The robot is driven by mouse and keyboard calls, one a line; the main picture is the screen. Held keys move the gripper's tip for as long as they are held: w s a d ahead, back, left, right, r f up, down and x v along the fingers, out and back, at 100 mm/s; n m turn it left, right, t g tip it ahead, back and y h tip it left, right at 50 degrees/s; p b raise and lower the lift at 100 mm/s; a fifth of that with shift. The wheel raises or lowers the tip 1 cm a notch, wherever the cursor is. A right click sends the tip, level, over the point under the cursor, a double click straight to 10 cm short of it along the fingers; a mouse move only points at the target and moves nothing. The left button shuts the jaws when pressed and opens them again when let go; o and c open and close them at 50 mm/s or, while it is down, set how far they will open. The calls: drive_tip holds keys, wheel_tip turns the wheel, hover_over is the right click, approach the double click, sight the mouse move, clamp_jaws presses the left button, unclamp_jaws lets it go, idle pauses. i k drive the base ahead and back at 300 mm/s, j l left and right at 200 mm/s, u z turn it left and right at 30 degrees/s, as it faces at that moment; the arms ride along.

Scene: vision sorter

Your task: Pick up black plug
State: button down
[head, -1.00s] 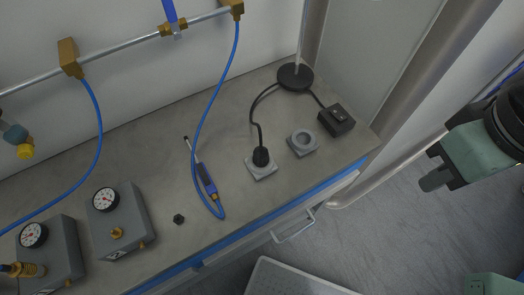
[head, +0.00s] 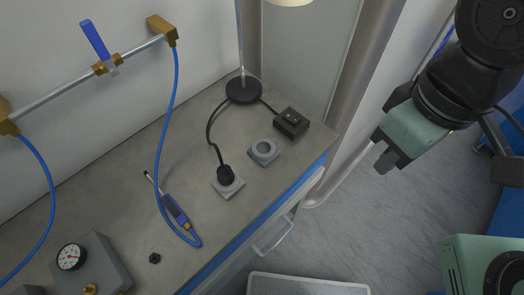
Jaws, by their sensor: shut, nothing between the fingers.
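The black plug (head: 226,175) stands upright on a square grey socket base (head: 229,188) on the bench. Its black cord runs from the plug back to the round black lamp base (head: 243,90). My gripper (head: 385,163) is to the right of the bench, over the floor side, well apart from the plug. Its fingers are together and hold nothing.
An empty grey ring-shaped socket (head: 264,152) and a black switch box (head: 291,122) lie right of the plug. A blue pen-like tool (head: 175,211), a small black nut (head: 155,258) and a gauge box (head: 101,262) are on the left. A blue hose (head: 160,150) hangs over the bench.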

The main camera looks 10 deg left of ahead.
sight(225, 175)
drive_tip(key=k+l, duration=0.15)
drive_tip(key=k+l+u, duration=0.1)
drive_tip(key=u, duration=0.4)
drive_tip(key=k+u, duration=0.3)
drive_tip(key=u, duration=1.4)
